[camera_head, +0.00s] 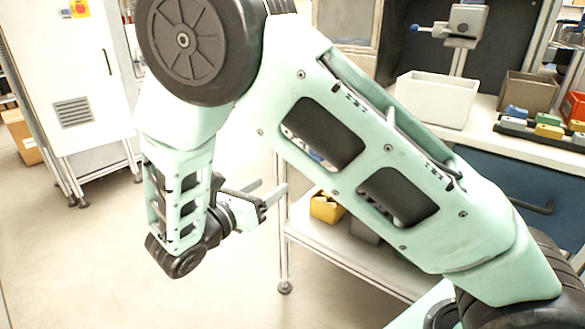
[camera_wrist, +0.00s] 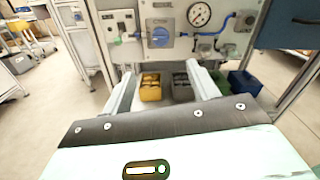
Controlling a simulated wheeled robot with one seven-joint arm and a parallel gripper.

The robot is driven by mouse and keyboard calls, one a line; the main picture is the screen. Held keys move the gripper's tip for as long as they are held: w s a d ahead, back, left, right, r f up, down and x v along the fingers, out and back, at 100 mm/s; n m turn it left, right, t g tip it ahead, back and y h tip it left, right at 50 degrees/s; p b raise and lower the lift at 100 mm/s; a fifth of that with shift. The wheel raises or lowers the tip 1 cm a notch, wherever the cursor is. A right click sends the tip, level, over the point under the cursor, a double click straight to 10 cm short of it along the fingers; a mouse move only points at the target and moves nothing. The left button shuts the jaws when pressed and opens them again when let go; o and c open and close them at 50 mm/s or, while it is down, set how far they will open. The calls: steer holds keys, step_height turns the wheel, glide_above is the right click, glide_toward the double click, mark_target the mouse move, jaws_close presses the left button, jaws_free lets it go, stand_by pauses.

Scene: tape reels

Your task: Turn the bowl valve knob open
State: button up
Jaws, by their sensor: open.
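A round blue knob (camera_wrist: 160,37) sits on a light upright panel (camera_wrist: 180,12) in the wrist view, left of a round pressure gauge (camera_wrist: 199,14). I cannot tell for certain that it is the bowl valve knob. My gripper (camera_wrist: 161,70) is open, its two pale fingers apart and pointing toward the panel below the knob. Nothing shows between the fingertips except the bins behind, and the fingers look apart from the knob. In the head view my gripper (camera_head: 274,191) shows beside the lower shelf. The knob is not visible there.
Blue tubing (camera_wrist: 222,28) and small fittings cross the panel at right. A yellow bin (camera_wrist: 150,92) and a dark grey bin (camera_wrist: 182,92) stand below. A white bin (camera_head: 437,98) stands on the bench. A white cabinet (camera_head: 75,50) is at left, with clear floor in front.

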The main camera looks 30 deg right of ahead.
steer(key=b+x, duration=0.2)
steer(key=x, duration=1.5)
steer(key=shift+d, duration=0.15)
steer(key=c, duration=1)
